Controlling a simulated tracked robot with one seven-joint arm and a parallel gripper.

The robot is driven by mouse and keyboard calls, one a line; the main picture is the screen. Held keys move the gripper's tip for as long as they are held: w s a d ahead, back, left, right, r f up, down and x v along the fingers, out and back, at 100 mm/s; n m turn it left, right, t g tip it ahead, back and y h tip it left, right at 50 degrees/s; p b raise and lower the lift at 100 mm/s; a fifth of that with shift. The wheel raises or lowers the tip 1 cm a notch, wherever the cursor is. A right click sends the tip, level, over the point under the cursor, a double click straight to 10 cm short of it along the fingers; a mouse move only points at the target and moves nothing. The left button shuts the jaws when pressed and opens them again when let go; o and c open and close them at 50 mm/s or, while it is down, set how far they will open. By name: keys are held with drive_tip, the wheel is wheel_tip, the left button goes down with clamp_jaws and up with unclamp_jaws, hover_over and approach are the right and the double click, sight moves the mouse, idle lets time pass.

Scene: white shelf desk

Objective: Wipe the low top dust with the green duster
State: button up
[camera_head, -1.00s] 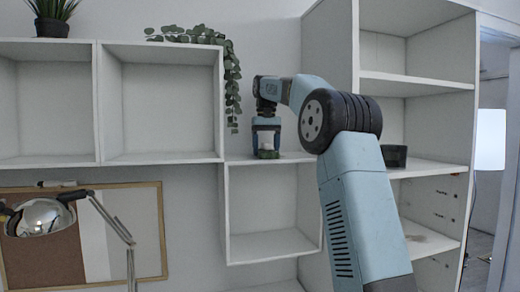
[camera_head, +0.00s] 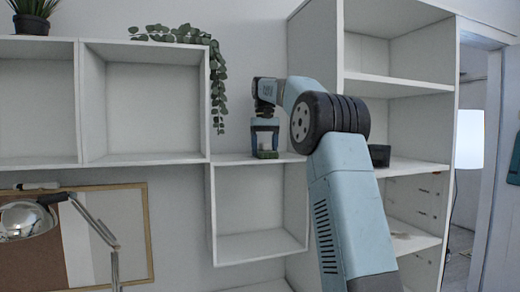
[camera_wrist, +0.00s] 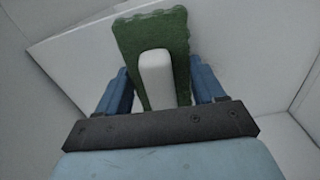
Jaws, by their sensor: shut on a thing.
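The green duster is a green pad (camera_wrist: 130,42) with a white handle (camera_wrist: 157,80). My gripper (camera_wrist: 157,88) is shut on the handle, with blue fingers on either side of it. In the head view, my gripper (camera_head: 265,137) points down over the top of the low open cube shelf (camera_head: 232,161). The duster's green pad (camera_head: 267,154) is at that top surface; whether it presses on it I cannot tell. No dust can be made out on the low top in these views.
Upper cubes (camera_head: 146,158) and a trailing plant (camera_head: 218,95) are left. A desk lamp (camera_head: 30,218) stands lower left.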

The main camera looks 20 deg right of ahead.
sight(243, 158)
drive_tip(key=shift+d, duration=2.85)
drive_tip(key=shift+a+f, duration=0.1)
drive_tip(key=shift+a+f, duration=0.15)
drive_tip(key=shift+a, duration=0.95)
drive_tip(key=shift+a+f, duration=0.1)
drive_tip(key=shift+a, duration=1)
drive_tip(key=shift+c, duration=0.3)
drive_tip(key=shift+a+r, duration=0.15)
drive_tip(key=shift+a, duration=1.3)
drive_tip(key=shift+a+r, duration=0.15)
drive_tip(key=shift+a, duration=1.3)
drive_tip(key=shift+a+r, duration=0.15)
drive_tip(key=shift+a, duration=1.3)
drive_tip(key=shift+w+f, duration=0.2)
drive_tip(key=shift+w, duration=0.7)
drive_tip(key=shift+d+f, duration=0.15)
drive_tip(key=shift+d, duration=6.45)
